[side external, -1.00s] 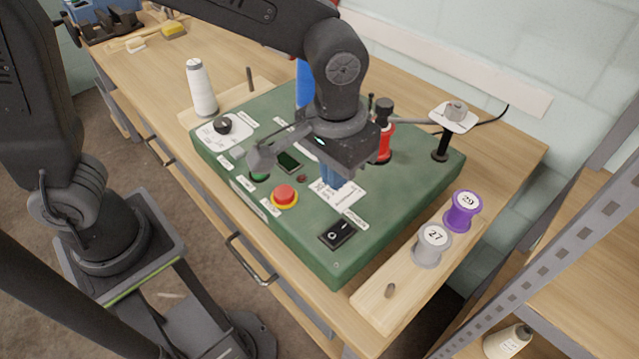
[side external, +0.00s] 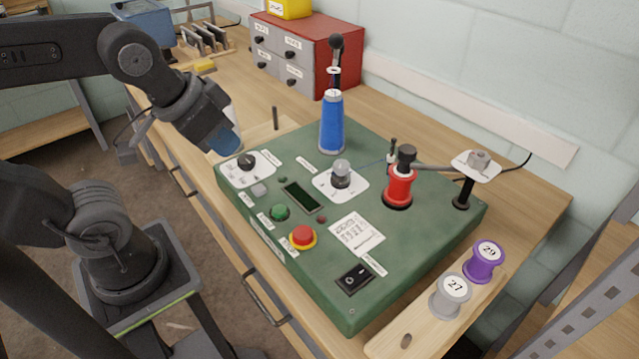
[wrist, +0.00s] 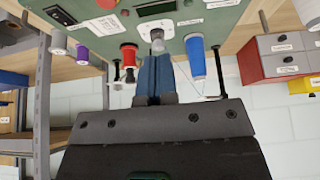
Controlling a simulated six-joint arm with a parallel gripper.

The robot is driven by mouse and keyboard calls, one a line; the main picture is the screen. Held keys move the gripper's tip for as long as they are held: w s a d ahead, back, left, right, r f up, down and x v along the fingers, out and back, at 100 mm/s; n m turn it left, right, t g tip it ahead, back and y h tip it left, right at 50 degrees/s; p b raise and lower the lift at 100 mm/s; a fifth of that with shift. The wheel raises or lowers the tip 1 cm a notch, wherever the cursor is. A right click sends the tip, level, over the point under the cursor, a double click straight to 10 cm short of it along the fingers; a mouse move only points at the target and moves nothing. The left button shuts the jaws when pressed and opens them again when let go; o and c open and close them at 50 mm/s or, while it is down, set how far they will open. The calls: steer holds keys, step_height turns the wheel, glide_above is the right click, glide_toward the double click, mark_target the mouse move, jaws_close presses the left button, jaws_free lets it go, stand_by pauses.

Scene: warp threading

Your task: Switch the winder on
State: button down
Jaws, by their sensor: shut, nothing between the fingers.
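The winder is a green box (side external: 400,250) on the bench. Its black rocker switch (side external: 355,278), marked O and I, sits at the near right corner; I cannot tell which side is pressed. The winder also carries a green button (side external: 280,212), a red mushroom button (side external: 303,236) on a yellow ring, a dark display (side external: 303,198) and a black dial (side external: 246,161). My gripper (side external: 228,146) is above the box's far left end, well away from the switch. In the wrist view its blue fingers (wrist: 154,65) are together and empty.
A blue cone (side external: 332,125), a domed grey post (side external: 341,172) and a red spool (side external: 399,187) with a guide arm stand up from the winder. Purple (side external: 485,262) and grey (side external: 451,295) spools stand on a board at right. A white cone is mostly hidden behind my gripper.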

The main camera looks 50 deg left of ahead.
steer(key=w+d+n+g, duration=0.2)
steer(key=w+d+n, duration=0.2)
steer(key=d+n, duration=0.5)
steer(key=w+d+f+n+g, duration=0.1)
steer(key=w+d+n+g, duration=0.2)
steer(key=d+n, duration=0.6)
steer(key=shift+w+d+g, duration=0.3)
steer(key=shift+w+d, duration=0.9)
steer(key=shift+d, duration=0.2)
steer(key=shift+f, duration=0.1)
